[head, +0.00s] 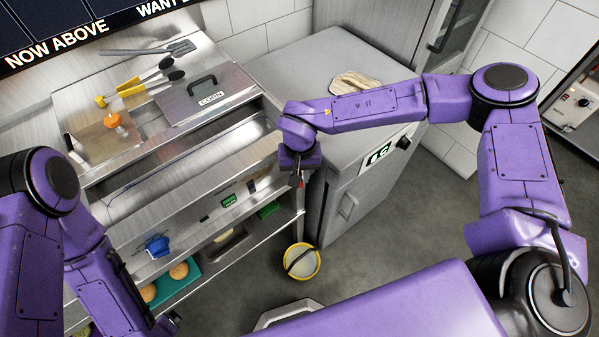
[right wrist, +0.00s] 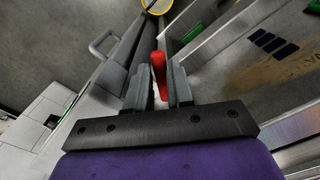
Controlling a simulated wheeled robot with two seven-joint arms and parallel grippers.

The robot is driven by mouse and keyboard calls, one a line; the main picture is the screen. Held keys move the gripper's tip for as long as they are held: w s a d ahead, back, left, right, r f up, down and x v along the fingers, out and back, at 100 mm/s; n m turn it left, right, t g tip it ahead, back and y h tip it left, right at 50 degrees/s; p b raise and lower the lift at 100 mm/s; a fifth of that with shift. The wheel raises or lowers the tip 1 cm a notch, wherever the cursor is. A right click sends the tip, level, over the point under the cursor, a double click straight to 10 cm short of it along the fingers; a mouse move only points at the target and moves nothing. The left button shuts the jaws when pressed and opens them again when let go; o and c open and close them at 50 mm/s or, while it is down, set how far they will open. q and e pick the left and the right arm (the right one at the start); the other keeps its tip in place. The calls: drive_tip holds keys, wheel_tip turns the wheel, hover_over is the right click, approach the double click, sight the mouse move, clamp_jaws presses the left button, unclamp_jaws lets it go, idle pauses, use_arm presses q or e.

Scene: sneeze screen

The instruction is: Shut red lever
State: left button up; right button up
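The red lever (right wrist: 161,68) stands between the two grey fingers of my right gripper (right wrist: 159,84) in the right wrist view. The fingers are close on either side of it; I cannot tell whether both touch it. In the head view my right gripper (head: 298,180) points down at the right end of the steel counter, beside the grey cabinet, and mostly hides the lever. My left gripper (head: 172,320) is only partly visible at the bottom left, low in front of the counter and away from the lever; its fingers are unclear.
The steel counter (head: 125,170) has tongs and a spatula on top and shelves with buns below. The grey cabinet (head: 345,205) stands close to my right gripper. A yellow bucket (head: 301,262) is on the floor beneath. Open floor lies right of the cabinet.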

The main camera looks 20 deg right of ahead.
clamp_jaws()
drive_tip(key=shift+a, duration=0.1)
drive_tip(key=shift+w+a+r+m+p, duration=0.15)
drive_tip(key=shift+a+m+p, duration=0.1)
drive_tip(key=shift+m+p, duration=0.6)
drive_tip(key=shift+w+a+m+p, duration=0.25)
drive_tip(key=shift+w+a+m, duration=0.15)
drive_tip(key=shift+m, duration=1.2)
drive_tip(key=shift+w+a+m+p, duration=0.25)
drive_tip(key=shift+w+a+m, duration=0.15)
drive_tip(key=shift+m, duration=1.15)
drive_tip(key=shift+w+a+m+p, duration=0.25)
drive_tip(key=shift+w+a+m, duration=0.15)
drive_tip(key=shift+m, duration=1.2)
drive_tip(key=shift+w, duration=0.1)
